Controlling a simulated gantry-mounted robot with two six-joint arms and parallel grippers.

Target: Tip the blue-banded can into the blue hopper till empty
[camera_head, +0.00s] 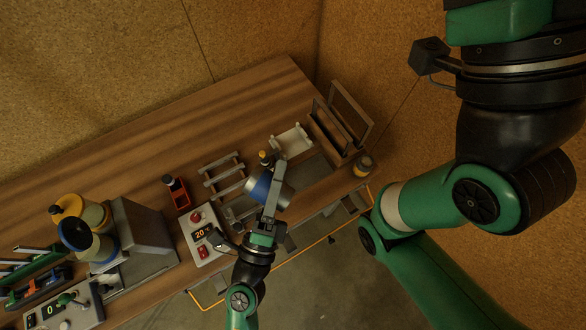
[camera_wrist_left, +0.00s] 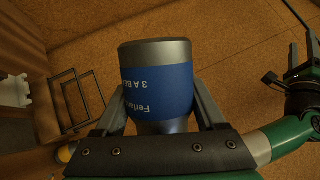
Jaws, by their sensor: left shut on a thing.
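The blue-banded can (camera_head: 261,187) is grey metal with a wide blue label. My left gripper (camera_head: 272,196) is shut on it, above the front part of the bench. In the left wrist view the can (camera_wrist_left: 158,88) sits between the two fingers (camera_wrist_left: 163,112), and printing shows on its label. Its opening and contents are hidden. The blue hopper (camera_head: 76,233) stands far to the left at the bench's left end, well apart from the can. My right arm fills the right side of the head view. What may be my right gripper (camera_wrist_left: 303,68) shows partly at the left wrist view's right edge.
A yellow hopper (camera_head: 69,206) stands right behind the blue one, beside a grey box (camera_head: 142,237). The back bench is clear.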

